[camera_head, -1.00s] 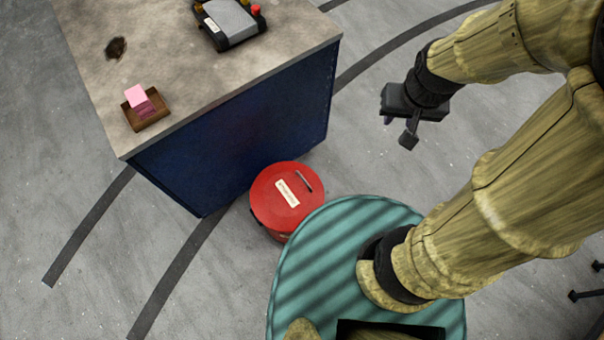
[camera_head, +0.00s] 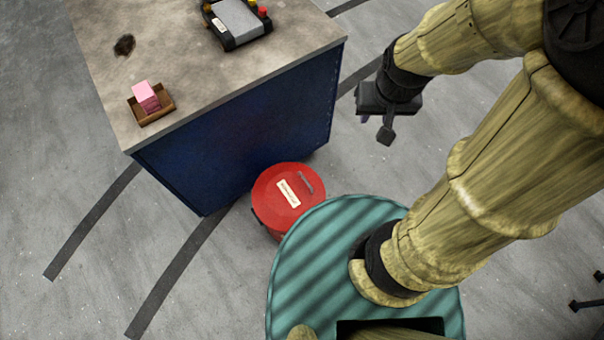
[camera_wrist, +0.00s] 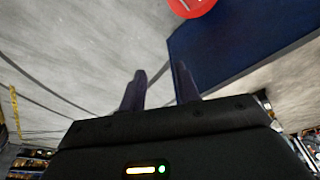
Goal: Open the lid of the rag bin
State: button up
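The rag bin (camera_head: 268,220) is a red round bin on the floor, between the blue cabinet and my teal base. Its red lid (camera_head: 275,203) lies flat and closed on top, with a pale label (camera_head: 289,193) and a dark bar handle (camera_head: 305,182). Part of the bin's side is hidden by my base. In the wrist view part of the red lid (camera_wrist: 190,6) shows at the top edge. My gripper (camera_head: 376,132) is in the air to the right of the bin and higher up. In the wrist view its two fingers (camera_wrist: 160,85) stand apart with nothing between them.
The blue cabinet (camera_head: 250,130) with a stone-like top stands behind the bin. On the top are a pink block (camera_head: 146,96) in a brown tray (camera_head: 163,108), a grey device (camera_head: 237,20) and a dark stain (camera_head: 125,45). Open floor (camera_head: 400,170) lies right of the bin.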

jog(key=w+a+f+m+g+b, duration=0.1)
jog(key=w+a+f+m+b, duration=0.15)
jog(key=f+m+b, duration=0.35)
jog(key=w+a+f+m+g+y+b, duration=0.1)
jog(key=w+f+m+b, duration=0.2)
jog(key=f, duration=0.5)
jog(key=w+a+f+m+g+b, duration=0.1)
jog(key=w+f+m+b, duration=0.3)
jog(key=f, duration=0.3)
jog(key=m+b, duration=0.9)
jog(key=m, duration=0.7)
send_over(304, 173)
jog(key=d, duration=0.3)
notch_tip(304, 173, down, 24)
jog(key=shift+s+a+f+g+y, duration=0.1)
jog(key=shift+s+a+g+y, duration=0.05)
jog(key=shift+s+g+y, duration=0.3)
jog(key=b+x, duration=0.3)
jog(key=x, duration=1.4)
jog(key=shift+f, duration=0.2)
grip_shut()
